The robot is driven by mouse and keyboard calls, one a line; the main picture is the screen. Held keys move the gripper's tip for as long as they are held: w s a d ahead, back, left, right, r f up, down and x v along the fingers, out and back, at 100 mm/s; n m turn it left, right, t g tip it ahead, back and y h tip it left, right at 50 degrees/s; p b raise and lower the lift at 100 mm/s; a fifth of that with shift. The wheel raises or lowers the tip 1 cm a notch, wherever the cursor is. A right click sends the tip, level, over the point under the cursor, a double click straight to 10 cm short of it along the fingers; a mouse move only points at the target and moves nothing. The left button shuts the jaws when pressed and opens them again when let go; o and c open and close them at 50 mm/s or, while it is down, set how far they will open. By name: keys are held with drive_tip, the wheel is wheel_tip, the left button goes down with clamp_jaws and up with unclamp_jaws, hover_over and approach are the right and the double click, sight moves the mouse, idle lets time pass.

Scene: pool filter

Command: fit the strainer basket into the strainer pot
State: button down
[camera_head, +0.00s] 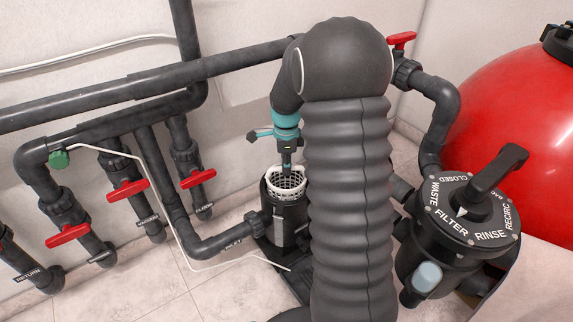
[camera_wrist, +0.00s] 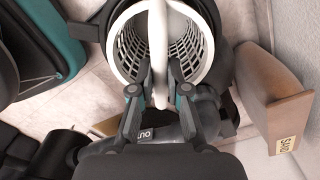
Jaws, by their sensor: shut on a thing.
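The white strainer basket (camera_head: 273,184) is at the mouth of the black strainer pot (camera_head: 290,226) in the head view. Its rim and some lattice show above the pot's edge, and its lower part is hidden by the pot. My gripper (camera_head: 287,168) points down over the basket. In the wrist view my gripper (camera_wrist: 160,94) is shut on the handle of the basket (camera_wrist: 196,48), one finger on each side. The dark pot wall (camera_wrist: 212,14) shows around the basket's rim. I cannot tell how deep the basket sits.
An inlet pipe (camera_head: 215,246) joins the pot on the left. Red-handled valves (camera_head: 128,190) stand further left. The multiport valve (camera_head: 460,215) and red filter tank (camera_head: 515,100) are on the right.

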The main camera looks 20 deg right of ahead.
sight(286, 186)
drive_tip(key=shift+f+b, duration=1.05)
drive_tip(key=shift+f, duration=3.25)
drive_tip(key=shift+f, duration=0.85)
idle(0.4)
drive_tip(key=c, duration=1.1)
unclamp_jaws()
drive_tip(key=shift+r, duration=0.15)
